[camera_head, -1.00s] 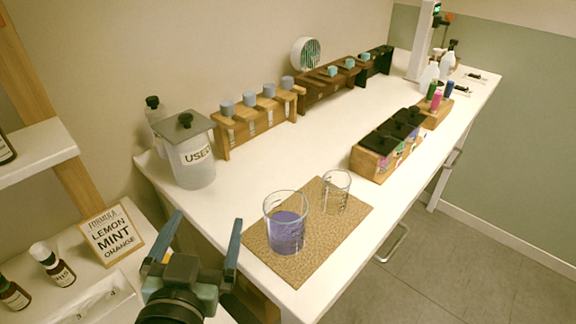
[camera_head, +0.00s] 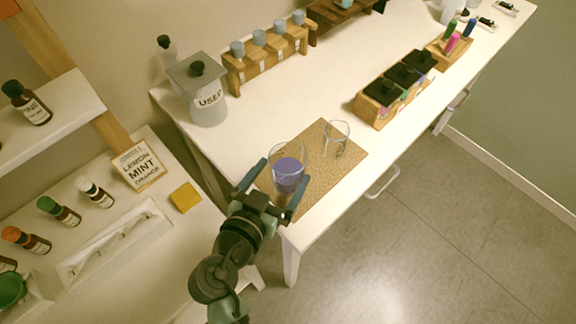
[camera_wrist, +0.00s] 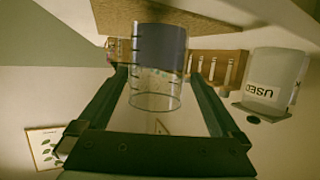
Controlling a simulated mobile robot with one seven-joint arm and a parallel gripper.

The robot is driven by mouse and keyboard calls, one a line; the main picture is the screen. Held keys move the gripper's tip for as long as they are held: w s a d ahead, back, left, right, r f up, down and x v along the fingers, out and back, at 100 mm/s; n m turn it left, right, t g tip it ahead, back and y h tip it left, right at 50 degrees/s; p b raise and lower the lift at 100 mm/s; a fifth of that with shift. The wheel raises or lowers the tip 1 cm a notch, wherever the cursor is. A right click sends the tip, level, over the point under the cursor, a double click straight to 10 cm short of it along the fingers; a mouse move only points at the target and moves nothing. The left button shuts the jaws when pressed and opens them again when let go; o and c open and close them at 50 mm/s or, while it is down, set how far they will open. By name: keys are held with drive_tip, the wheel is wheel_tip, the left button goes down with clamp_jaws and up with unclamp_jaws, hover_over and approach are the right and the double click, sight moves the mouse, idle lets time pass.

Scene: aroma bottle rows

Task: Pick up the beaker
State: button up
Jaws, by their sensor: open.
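A glass beaker with purple liquid (camera_head: 288,176) stands upright on the brown mat (camera_head: 347,171). My gripper (camera_head: 279,172) is open, and its blue fingers reach around the near sides of this beaker. In the wrist view, the purple-filled beaker (camera_wrist: 158,62) appears upside down, between and beyond the fingers of my gripper (camera_wrist: 155,78). I see gaps on both sides of it there. A smaller, empty glass beaker (camera_head: 336,139) stands on the mat, behind and to the right of the filled one.
A grey lidded container marked USED (camera_head: 207,107) stands at the table's left. A wooden bottle rack (camera_head: 266,62) is behind, and a wooden box with black tops (camera_head: 380,108) stands right. A low shelf with small bottles and a LEMON MINT sign (camera_head: 138,166) is at left.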

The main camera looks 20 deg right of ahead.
sight(294, 159)
drive_tip(key=shift+p+x, duration=0.85)
drive_tip(key=shift+x, duration=2.25)
drive_tip(key=shift+s, duration=0.15)
drive_tip(key=shift+c, duration=0.2)
drive_tip(key=c, duration=1.4)
